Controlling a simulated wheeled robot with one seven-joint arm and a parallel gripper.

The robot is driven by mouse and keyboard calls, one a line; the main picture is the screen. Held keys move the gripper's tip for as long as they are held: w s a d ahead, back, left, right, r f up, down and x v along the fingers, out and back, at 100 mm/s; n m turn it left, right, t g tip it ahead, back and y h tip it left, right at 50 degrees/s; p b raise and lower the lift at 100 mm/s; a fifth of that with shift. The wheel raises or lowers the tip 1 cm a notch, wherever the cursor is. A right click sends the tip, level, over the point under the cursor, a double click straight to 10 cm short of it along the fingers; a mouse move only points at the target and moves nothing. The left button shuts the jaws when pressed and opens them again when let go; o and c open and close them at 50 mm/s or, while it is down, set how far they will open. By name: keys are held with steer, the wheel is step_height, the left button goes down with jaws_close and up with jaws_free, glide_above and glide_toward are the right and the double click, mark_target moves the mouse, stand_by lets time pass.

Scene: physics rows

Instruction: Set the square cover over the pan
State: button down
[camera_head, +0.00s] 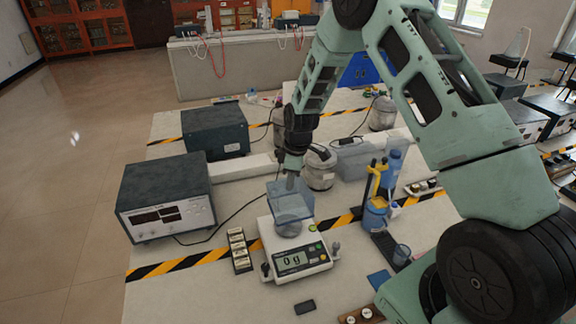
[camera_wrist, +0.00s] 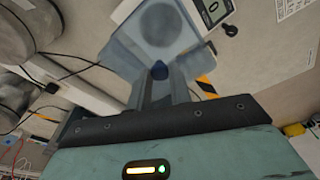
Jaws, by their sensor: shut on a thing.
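The square cover (camera_head: 300,205) is a clear blue box held over the balance (camera_head: 312,255). My gripper (camera_head: 291,181) is shut on its dark blue knob, which shows between the fingers (camera_wrist: 160,85) in the wrist view. The round grey pan (camera_head: 290,230) is partly seen through the cover and shows below its lower edge. The cover appears raised above the pan; the exact gap is hard to tell. In the wrist view, the pan (camera_wrist: 158,22) shows as a round shape through the clear cover (camera_wrist: 125,55). The balance display reads 0 g.
A dark-topped meter box (camera_head: 165,195) stands left, with another box (camera_head: 215,132) behind. Small weights (camera_head: 239,250) stand left of the balance. A blue and yellow stand (camera_head: 376,210) and a bottle (camera_head: 393,165) are to the right. Grey canisters (camera_head: 320,168) stand close behind the cover.

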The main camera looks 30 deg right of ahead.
steer(key=shift+s+a+r, duration=0.1)
steer(key=shift+a+r, duration=0.05)
steer(key=shift+a, duration=0.1)
steer(key=shift+a+f, duration=0.15)
steer(key=shift+f, duration=0.15)
steer(key=shift+f+b, duration=2.25)
steer(key=shift+f, duration=1.65)
steer(key=shift+f+b, duration=0.3)
steer(key=shift+f, duration=0.05)
jaws_free()
steer(key=shift+r, duration=0.1)
steer(key=shift+r+p, duration=2.25)
steer(key=shift+r, duration=1.7)
